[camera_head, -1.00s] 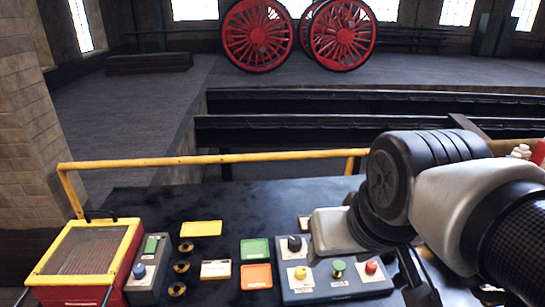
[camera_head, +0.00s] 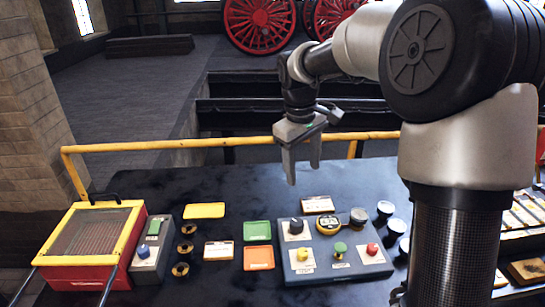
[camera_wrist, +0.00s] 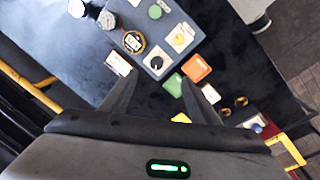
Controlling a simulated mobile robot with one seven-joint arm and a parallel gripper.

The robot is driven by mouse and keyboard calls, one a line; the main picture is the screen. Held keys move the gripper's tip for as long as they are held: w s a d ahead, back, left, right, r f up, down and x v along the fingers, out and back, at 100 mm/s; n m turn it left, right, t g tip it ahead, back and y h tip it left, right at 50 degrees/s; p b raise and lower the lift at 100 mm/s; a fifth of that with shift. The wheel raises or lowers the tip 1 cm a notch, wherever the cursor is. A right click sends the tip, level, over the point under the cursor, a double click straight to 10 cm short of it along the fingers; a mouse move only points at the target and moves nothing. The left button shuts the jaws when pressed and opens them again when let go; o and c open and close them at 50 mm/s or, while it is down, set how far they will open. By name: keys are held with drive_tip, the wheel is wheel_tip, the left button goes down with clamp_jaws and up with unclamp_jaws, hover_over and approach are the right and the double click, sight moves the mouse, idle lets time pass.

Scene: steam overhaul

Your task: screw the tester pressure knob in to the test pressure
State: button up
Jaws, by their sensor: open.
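The tester is a blue-grey box (camera_head: 330,268) on the dark bench, also in the wrist view (camera_wrist: 165,22). On it are a black knob on a white plate (camera_head: 295,227), a yellow-ringed round gauge (camera_head: 328,224), a dark ribbed round knob (camera_head: 358,216), and yellow (camera_head: 302,254), green (camera_head: 340,248) and red (camera_head: 372,249) knobs. I cannot tell by label which is the pressure knob. My gripper (camera_head: 303,173) is open and empty, pointing down above the bench around the box's far side. In the wrist view the black knob (camera_wrist: 154,63) lies just beyond my fingertips (camera_wrist: 160,77).
A second box with a blue knob (camera_head: 143,251) and a red-yellow bin (camera_head: 90,245) stand at left. Coloured plates (camera_head: 257,231) and brass rings (camera_head: 181,269) lie between. A yellow rail (camera_head: 230,142) runs behind.

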drive_tip(key=n+g+y, duration=0.1)
approach(297, 222)
wheel_tip(297, 222, down, 9)
drive_tip(key=shift+w+d+p, duration=0.1)
drive_tip(key=shift+w+p, duration=0.1)
drive_tip(key=shift+p, duration=0.25)
drive_tip(key=c, duration=1.1)
drive_tip(key=shift+o, duration=0.2)
drive_tip(key=shift+f+m+b, duration=0.15)
drive_tip(key=shift+m+b, duration=0.35)
drive_tip(key=shift+b, duration=0.2)
drive_tip(key=o, duration=1.1)
drive_tip(key=shift+c, duration=0.2)
drive_tip(key=shift+r, duration=0.2)
wheel_tip(297, 222, up, 17)
drive_tip(key=shift+r, duration=0.2)
